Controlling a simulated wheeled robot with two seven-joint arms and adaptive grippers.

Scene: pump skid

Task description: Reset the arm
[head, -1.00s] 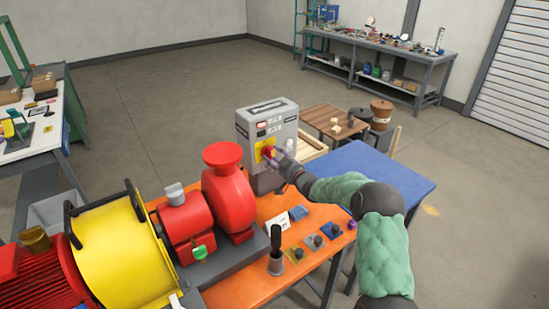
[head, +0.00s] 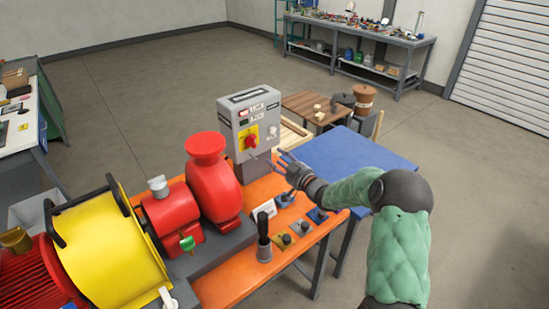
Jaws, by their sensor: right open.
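My right gripper (head: 284,160) is open and empty, in front of and to the right of the grey control box (head: 254,120). It is apart from the red rotary switch (head: 250,141) on its yellow plate. My right arm (head: 352,190), in a green padded sleeve, reaches in from the lower right. My left gripper is not in view.
The orange bench (head: 232,287) carries the red pump (head: 212,185), the yellow guard (head: 110,250), a black-handled tool (head: 264,240) and small coloured blocks with knobs. A blue table (head: 350,155) stands close behind my right arm.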

